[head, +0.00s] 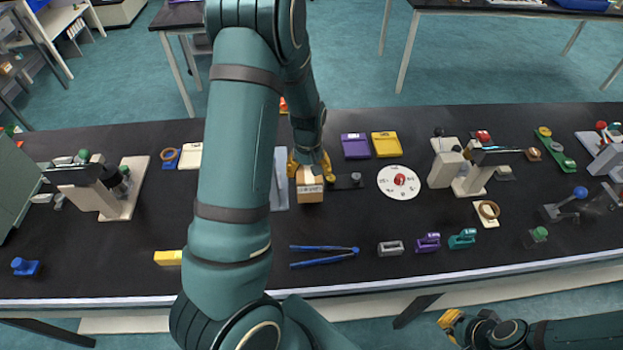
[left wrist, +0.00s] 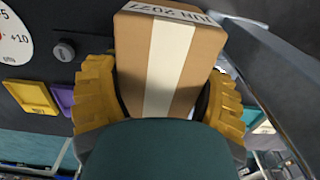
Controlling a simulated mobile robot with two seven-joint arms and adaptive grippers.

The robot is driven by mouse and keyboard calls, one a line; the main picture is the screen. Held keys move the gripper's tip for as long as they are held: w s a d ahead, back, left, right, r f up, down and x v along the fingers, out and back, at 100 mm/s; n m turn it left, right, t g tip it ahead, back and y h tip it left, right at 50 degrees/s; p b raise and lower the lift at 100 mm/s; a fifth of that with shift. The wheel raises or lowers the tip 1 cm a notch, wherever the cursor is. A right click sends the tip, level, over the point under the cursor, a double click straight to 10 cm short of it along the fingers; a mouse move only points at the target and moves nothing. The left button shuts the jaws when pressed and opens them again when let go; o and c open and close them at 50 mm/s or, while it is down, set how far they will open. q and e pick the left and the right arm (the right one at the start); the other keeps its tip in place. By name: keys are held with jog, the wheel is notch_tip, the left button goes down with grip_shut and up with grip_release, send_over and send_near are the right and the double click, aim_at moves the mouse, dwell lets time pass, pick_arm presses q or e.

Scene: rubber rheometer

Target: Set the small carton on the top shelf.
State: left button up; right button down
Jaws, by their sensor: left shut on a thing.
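The small carton (head: 310,188) is a brown box with a pale tape strip and a printed label. It is at the middle of the black bench, just in front of my left gripper (head: 311,165). In the left wrist view the carton (left wrist: 165,62) sits between the yellow fingers of my left gripper (left wrist: 158,100), which is shut on it. I cannot tell whether the carton touches the bench top. My right gripper (head: 451,322) is at the lower right, beyond the bench's front edge, its jaws unclear. A shelving unit (head: 40,40) shows partly at the upper left; its top is cut off.
The black bench (head: 330,225) holds a white dial disc (head: 400,182), purple (head: 355,146) and yellow (head: 386,144) trays, blue tongs (head: 323,254) and several small instruments. A grey flat strip (head: 280,180) lies left of the carton. Open floor lies behind the bench.

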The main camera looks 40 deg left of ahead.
pick_arm(q)
jog(key=shift+f, duration=2)
jog(key=shift+f, duration=0.1)
jog(key=o, duration=1.2)
jog(key=shift+o, duration=0.2)
